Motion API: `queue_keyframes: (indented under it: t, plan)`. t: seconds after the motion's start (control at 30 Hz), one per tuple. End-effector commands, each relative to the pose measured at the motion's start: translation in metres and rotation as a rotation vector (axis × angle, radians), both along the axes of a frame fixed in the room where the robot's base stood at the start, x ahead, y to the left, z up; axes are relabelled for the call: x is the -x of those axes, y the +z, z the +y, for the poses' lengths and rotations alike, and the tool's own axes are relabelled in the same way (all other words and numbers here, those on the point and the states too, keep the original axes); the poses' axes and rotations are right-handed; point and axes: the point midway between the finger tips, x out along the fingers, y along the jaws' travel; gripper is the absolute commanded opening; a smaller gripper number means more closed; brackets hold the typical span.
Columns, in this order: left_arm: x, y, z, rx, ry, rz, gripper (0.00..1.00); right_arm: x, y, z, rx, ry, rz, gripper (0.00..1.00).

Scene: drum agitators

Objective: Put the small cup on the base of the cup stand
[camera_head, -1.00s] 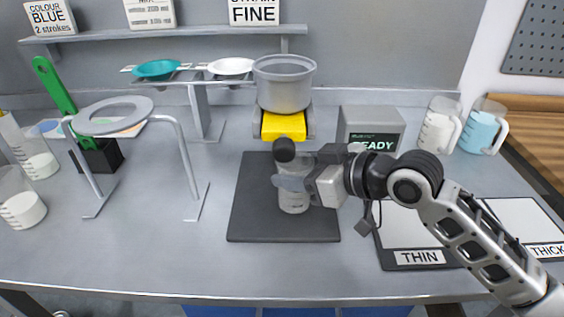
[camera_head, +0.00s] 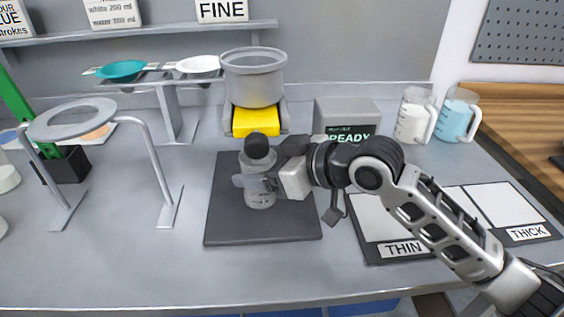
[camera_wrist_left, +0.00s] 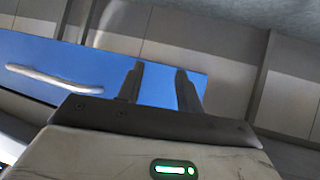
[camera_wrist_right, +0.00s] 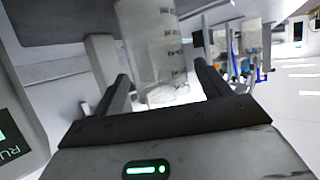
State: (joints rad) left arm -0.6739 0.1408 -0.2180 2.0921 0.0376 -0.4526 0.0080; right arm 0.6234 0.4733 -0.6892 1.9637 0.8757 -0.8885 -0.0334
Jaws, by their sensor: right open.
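A clear graduated cup (camera_head: 260,194) stands on the dark mat (camera_head: 225,225), with a dark round knob (camera_head: 256,146) showing above it. I take it for the small cup. My right gripper (camera_head: 262,182) is at the cup from the right, jaws open. In the right wrist view the cup (camera_wrist_right: 155,50) shows between the spread fingers (camera_wrist_right: 165,90); contact cannot be told. A grey ring on bent legs (camera_head: 72,120) stands at the left; I cannot tell whether it is the cup stand. My left gripper (camera_wrist_left: 158,85) is open and empty, facing a blue panel.
A grey pot (camera_head: 253,80) sits behind the mat, above a yellow block (camera_head: 256,121). A READY box (camera_head: 346,115) and two jugs (camera_head: 413,116) stand at back right. THIN (camera_head: 400,249) and THICK panels lie at right. The table between ring stand and mat is clear.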

Motion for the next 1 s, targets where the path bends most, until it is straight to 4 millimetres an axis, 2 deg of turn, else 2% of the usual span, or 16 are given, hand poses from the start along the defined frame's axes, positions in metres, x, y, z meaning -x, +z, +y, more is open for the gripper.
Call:
queue_keyframes:
  t: [0.5, 0.7, 1.0]
  plan:
    - [-0.002, -0.002, 0.001, 0.003, -0.002, -0.007, 0.36, 0.052, 0.036, -0.074, 0.004, -0.002, -0.001, 0.76]
    - [-0.003, -0.001, 0.000, 0.007, -0.001, -0.011, 0.36, 0.062, 0.043, -0.085, 0.001, 0.000, 0.001, 0.76]
    - [-0.002, -0.001, 0.000, 0.007, -0.001, -0.011, 0.36, 0.062, 0.044, -0.085, 0.000, 0.001, 0.000, 0.76]
